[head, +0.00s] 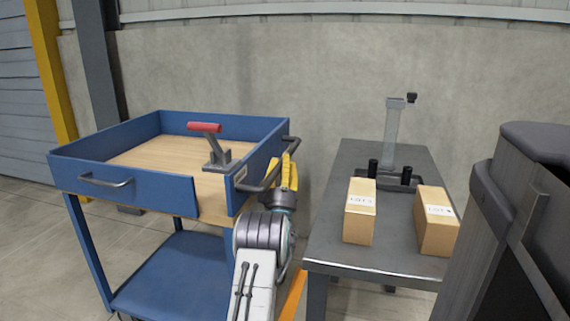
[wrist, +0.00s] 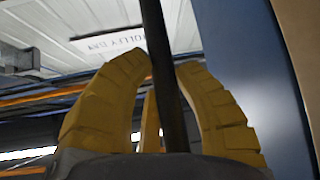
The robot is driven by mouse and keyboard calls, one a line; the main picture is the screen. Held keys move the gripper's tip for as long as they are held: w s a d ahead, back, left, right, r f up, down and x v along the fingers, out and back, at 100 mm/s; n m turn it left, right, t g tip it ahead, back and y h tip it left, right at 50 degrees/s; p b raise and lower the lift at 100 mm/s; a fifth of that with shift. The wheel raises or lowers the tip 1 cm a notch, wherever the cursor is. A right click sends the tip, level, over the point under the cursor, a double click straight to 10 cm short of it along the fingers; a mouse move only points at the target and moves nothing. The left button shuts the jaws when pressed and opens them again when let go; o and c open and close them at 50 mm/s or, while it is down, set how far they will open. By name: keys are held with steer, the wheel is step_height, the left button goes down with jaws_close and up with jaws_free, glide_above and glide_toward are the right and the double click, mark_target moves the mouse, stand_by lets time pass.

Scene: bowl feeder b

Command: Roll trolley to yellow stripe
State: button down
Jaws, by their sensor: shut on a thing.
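The blue trolley (head: 130,192) stands at the left in the head view, with a wood-coloured upper deck and a blue lower shelf. A dark bar handle (head: 257,186) sticks out from its right end. My gripper (head: 288,172) has its yellow fingers at this handle. In the wrist view, the dark bar (wrist: 152,25) passes between the fingers of my gripper (wrist: 163,70), which are shut on it. A yellow-orange strip (head: 293,295) shows low between the trolley and the table, partly hidden by my arm; I cannot tell if it is the stripe.
A red-handled lever clamp (head: 218,150) is on the trolley's deck. A dark table (head: 335,235) stands to the right with two cardboard boxes (head: 359,212) (head: 437,222) and a stand (head: 392,140). A concrete wall is behind. A yellow post (head: 50,75) and open floor (head: 25,240) are left.

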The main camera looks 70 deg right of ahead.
steer(key=shift+r, duration=0.2)
steer(key=c, duration=0.8)
jaws_free()
steer(key=shift+f, duration=0.1)
steer(key=shift+c, duration=0.2)
steer(key=shift+f, duration=0.15)
steer(key=v, duration=0.7)
steer(key=shift+a, duration=0.2)
